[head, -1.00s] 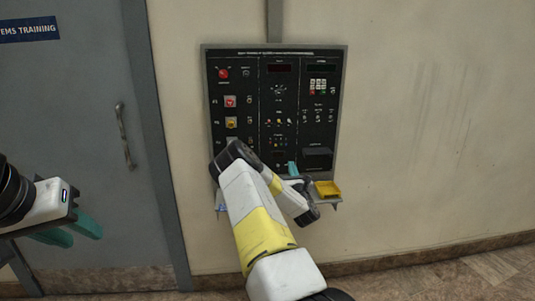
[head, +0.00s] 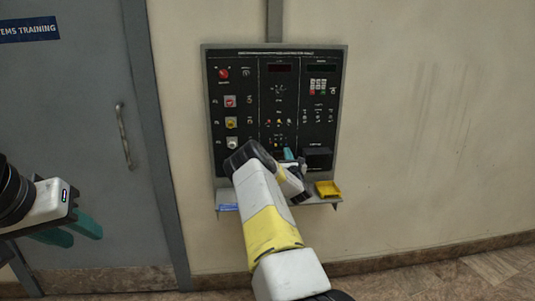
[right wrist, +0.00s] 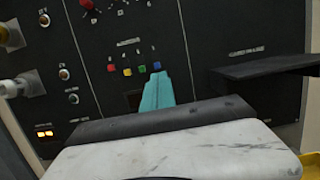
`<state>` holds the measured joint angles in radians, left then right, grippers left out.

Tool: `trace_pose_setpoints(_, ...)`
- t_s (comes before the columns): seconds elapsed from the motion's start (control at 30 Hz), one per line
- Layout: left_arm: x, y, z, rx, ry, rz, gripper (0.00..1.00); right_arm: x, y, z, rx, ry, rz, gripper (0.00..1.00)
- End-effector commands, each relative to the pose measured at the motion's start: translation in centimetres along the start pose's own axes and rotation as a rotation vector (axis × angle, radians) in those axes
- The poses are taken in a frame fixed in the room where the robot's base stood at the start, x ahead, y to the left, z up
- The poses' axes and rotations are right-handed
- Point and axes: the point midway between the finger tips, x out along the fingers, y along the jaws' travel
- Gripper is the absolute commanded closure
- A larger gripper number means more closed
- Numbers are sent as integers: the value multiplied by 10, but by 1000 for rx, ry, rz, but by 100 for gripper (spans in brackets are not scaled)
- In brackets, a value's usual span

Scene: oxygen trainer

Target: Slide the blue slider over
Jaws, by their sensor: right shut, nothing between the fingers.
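The black control panel (head: 230,75) hangs on the wall in the head view. In the right wrist view, a row of small coloured caps sits on its middle column, with a blue cap, likely the blue slider (right wrist: 157,66), at the right end. My right gripper (right wrist: 157,82) is shut and empty, its teal fingertips just below the blue cap; contact cannot be told. In the head view the right gripper (head: 289,154) is at the panel's lower middle, and my forearm hides part of the panel. My left gripper (head: 80,232) is open and empty at the far left, before the door.
A dark ledge (right wrist: 265,66) juts from the panel right of the fingers. A shelf (head: 318,201) below the panel holds a yellow tray (head: 328,189) and a blue item (head: 228,207). A grey door (head: 85,130) is at the left. The wall to the right is bare.

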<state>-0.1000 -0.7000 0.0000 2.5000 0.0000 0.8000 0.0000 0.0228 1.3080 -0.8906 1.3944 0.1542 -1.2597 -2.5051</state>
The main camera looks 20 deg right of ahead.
Motion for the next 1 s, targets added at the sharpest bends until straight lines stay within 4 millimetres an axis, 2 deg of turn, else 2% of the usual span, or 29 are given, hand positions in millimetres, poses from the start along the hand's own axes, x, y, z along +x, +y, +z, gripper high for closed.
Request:
trace_pose_setpoints(0.33,0,0,0,0,0,0,64,2,0,0,0,0,0,100)
trace_pose_setpoints(0.57,0,0,0,0,0,0,64,6,0,19,-2,0,-1,100)
trace_pose_setpoints(1.0,0,0,0,0,0,0,64,6,-2,19,-1,-4,0,100)
